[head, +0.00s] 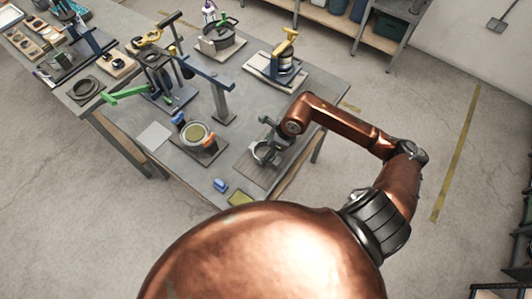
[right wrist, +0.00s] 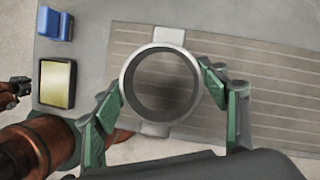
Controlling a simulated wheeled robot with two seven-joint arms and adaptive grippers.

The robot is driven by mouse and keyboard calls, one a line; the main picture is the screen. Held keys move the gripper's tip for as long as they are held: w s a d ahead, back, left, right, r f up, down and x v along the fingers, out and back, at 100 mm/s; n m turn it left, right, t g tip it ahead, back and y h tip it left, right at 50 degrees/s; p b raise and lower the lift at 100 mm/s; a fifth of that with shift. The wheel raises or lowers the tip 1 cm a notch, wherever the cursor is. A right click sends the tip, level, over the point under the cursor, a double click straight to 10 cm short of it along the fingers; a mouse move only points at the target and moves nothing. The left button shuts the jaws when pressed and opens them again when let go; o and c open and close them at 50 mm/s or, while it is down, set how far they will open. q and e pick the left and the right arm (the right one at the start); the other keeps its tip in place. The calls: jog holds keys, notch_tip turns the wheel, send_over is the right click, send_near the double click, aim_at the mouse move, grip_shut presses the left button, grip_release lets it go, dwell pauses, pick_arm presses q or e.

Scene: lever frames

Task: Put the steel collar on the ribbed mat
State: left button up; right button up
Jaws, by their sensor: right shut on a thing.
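The steel collar (right wrist: 125,80), a grey ring with a wide round opening, is between the green-padded fingers of my right gripper (right wrist: 163,92). The gripper is shut on the collar's outside, one finger on each side. In the head view the collar (head: 262,154) shows small under the right gripper (head: 267,147). The ribbed mat (right wrist: 280,92), grey with thin parallel lines, lies beneath the collar; in the head view it is at the table's front right (head: 249,179). Any gap between collar and mat is hard to judge. My left gripper does not show.
A blue block (head: 220,186) and a yellow-green pad (head: 241,198) lie near the table's front edge. A board with a round part and orange and blue pieces (head: 213,147) stands left of the mat. A lever frame (head: 222,103) stands behind it.

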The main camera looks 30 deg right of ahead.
jog(key=shift+w+d+f, duration=0.15)
jog(key=shift+w+f, duration=0.05)
jog(key=shift+f, duration=0.05)
notch_tip(320, 180, down, 3)
jog(key=shift+d+p, duration=0.15)
jog(key=shift+p, duration=0.2)
jog(key=shift+f, duration=0.1)
jog(key=shift+w+f, duration=0.1)
jog(key=o, duration=1.8)
jog(key=shift+c, duration=0.2)
jog(key=b+v, duration=0.1)
jog(key=v, duration=1.1)
